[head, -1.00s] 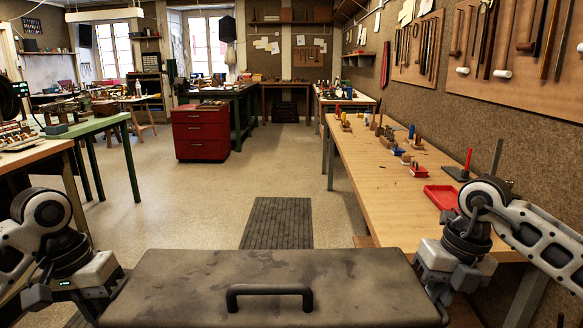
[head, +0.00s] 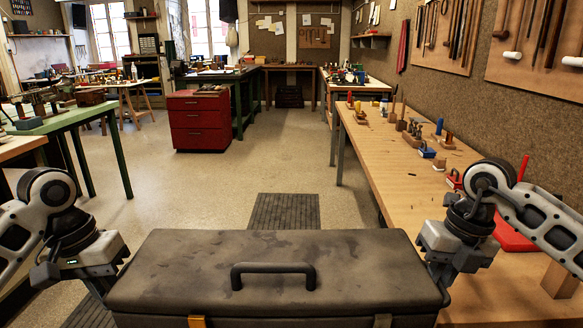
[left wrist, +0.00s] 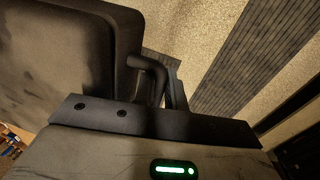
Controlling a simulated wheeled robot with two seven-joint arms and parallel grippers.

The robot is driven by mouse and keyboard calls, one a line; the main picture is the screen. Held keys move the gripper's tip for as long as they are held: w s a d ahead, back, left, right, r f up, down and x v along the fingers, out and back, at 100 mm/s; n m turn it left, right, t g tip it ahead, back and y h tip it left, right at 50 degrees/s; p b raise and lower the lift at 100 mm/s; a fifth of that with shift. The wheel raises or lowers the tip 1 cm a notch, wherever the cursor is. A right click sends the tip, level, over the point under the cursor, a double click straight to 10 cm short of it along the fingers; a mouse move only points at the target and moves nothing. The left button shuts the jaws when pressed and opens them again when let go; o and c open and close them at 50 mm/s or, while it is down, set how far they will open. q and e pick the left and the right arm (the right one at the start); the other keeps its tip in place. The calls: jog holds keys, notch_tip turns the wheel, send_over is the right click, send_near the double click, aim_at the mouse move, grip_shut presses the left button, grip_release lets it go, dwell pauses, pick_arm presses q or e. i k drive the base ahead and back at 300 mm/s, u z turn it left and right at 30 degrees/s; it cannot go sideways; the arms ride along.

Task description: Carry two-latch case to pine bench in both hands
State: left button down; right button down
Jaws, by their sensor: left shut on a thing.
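The two-latch case (head: 190,265) is dark and worn, lid shut, with a black handle (head: 273,270) on top. It spans the bottom of the head view, roughly level. A brass-coloured latch (head: 197,321) and a duller latch (head: 383,321) show at its near edge. My left gripper (head: 108,282) is at the case's left end; in the left wrist view it is shut on a dark side handle (left wrist: 152,72) beside the case wall (left wrist: 60,60). My right gripper (head: 440,280) is at the right end, its fingers hidden. The light wooden bench (head: 400,185), apparently the pine one, runs along the right.
The bench holds small tools, blocks and a red tray (head: 512,235) partly behind my right arm. A green-legged table (head: 75,118) stands at left, a red drawer cabinet (head: 198,122) further back. A grey floor mat (head: 285,210) lies ahead; the middle floor is clear.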

aim_at(423, 205)
jog(key=i, duration=3.05)
jog(key=z, duration=3.1)
